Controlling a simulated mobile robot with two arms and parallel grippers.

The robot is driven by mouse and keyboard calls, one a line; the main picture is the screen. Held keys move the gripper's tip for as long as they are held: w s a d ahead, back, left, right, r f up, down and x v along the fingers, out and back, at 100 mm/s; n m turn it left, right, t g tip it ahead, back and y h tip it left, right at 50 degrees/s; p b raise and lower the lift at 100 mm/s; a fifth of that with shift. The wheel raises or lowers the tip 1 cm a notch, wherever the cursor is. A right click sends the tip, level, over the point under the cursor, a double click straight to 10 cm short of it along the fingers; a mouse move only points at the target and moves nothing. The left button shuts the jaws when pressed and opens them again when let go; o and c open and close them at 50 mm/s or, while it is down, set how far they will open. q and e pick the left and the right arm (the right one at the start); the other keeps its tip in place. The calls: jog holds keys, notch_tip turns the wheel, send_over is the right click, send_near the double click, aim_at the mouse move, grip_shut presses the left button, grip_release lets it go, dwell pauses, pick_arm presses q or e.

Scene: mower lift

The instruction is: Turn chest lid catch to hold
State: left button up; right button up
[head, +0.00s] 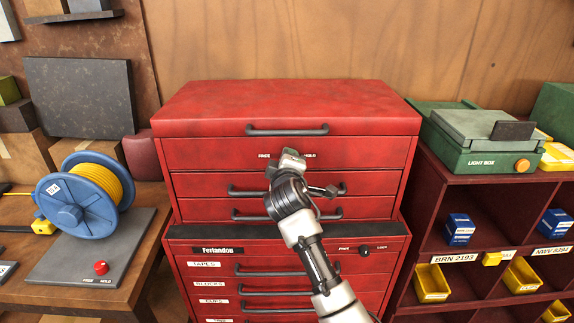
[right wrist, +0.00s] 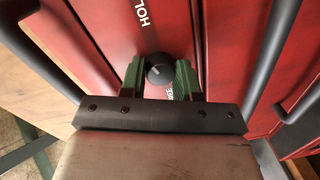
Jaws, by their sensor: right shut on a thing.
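The red tool chest (head: 290,108) stands in the middle of the head view with its lid down. Its catch is a dark round knob (right wrist: 160,70) on the panel under the lid, between the FREE and HOLD labels. My right gripper (head: 291,158) covers the knob in the head view. In the right wrist view my right gripper (right wrist: 160,78) is shut on the knob, one green finger pad on each side. I cannot tell which way the knob points. My left gripper is not in view.
Bar handles (head: 288,130) stick out from the lid and drawers around my right gripper. A lower cabinet with a black knob (head: 365,251) stands below. A blue hose reel (head: 77,202) and a board with a red knob (head: 101,267) are left; a shelf (head: 420,215) is right.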

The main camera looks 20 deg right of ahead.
jog(key=shift+f+m+b, duration=0.1)
jog(key=shift+m+b, duration=0.25)
jog(key=shift+m, duration=1.25)
jog(key=o, duration=0.9)
jog(key=shift+s, duration=0.1)
jog(key=b+v, duration=0.2)
jog(key=v, duration=0.8)
jog(key=shift+s, duration=0.3)
